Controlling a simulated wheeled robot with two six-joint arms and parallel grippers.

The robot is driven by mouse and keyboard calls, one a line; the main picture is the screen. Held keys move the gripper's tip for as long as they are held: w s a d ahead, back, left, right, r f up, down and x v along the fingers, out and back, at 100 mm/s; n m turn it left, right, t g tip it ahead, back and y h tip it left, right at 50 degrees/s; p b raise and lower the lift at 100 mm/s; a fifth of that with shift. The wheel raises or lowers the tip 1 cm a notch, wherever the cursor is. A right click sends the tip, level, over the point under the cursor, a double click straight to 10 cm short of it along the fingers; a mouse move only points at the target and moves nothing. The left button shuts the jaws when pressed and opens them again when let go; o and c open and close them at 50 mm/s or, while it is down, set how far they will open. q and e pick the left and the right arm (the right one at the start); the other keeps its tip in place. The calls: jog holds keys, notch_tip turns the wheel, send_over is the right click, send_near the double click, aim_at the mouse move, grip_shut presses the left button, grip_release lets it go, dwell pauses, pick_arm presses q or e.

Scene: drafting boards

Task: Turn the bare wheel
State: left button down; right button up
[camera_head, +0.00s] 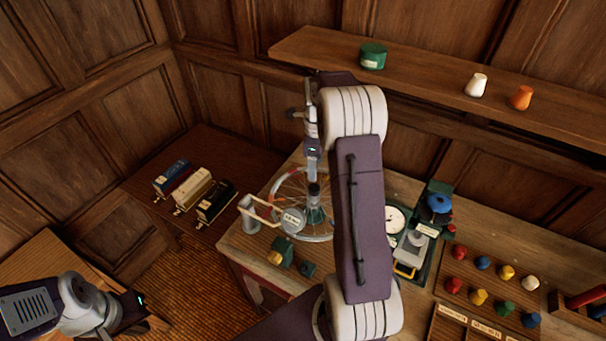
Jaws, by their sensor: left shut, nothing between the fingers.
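A spoked wheel (281,183) lies on the wooden table, with thin spokes and a pale, partly reddish rim. My central arm link hides its right side. My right gripper (314,182) points down over the wheel near a dark-topped green piece at its middle. It is seen edge-on, so I cannot tell its opening or whether it touches. My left gripper (150,313) is low at the left, away from the wheel, shut and empty; its fingertips are dark and hard to make out. A round labelled tag (293,219) overlaps the wheel's near side.
A grey cylinder (249,214) with a pale handle stands left of the wheel. A green-and-yellow block (280,256) is in front. Right are a dial scale (396,219) and several coloured knobs (483,263). A shelf (425,76) crosses the back wall. Binders (216,203) stand on the left bench.

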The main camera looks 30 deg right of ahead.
aim_at(314, 187)
jog(key=shift+s+a+f+p, duration=0.15)
jog(key=shift+a+f+p, duration=0.1)
jog(key=shift+f, duration=0.35)
jog(key=shift+s+a+f+p, duration=0.15)
jog(key=shift+a+f+p, duration=0.1)
jog(key=shift+f, duration=0.35)
jog(key=f, duration=0.2)
jog(key=f+p, duration=0.1)
jog(key=f, duration=0.1)
jog(key=d+f, duration=0.1)
jog(key=f, duration=0.1)
jog(key=shift+w+d+f, duration=0.1)
jog(key=shift+w, duration=0.2)
jog(key=shift+f, duration=0.15)
jog(key=shift+s+a, duration=0.15)
jog(key=shift+a, duration=0.15)
pick_arm(q)
notch_tip(314, 187, up, 2)
jog(key=shift+r, duration=0.15)
pick_arm(e)
jog(key=shift+d, duration=0.1)
grip_shut()
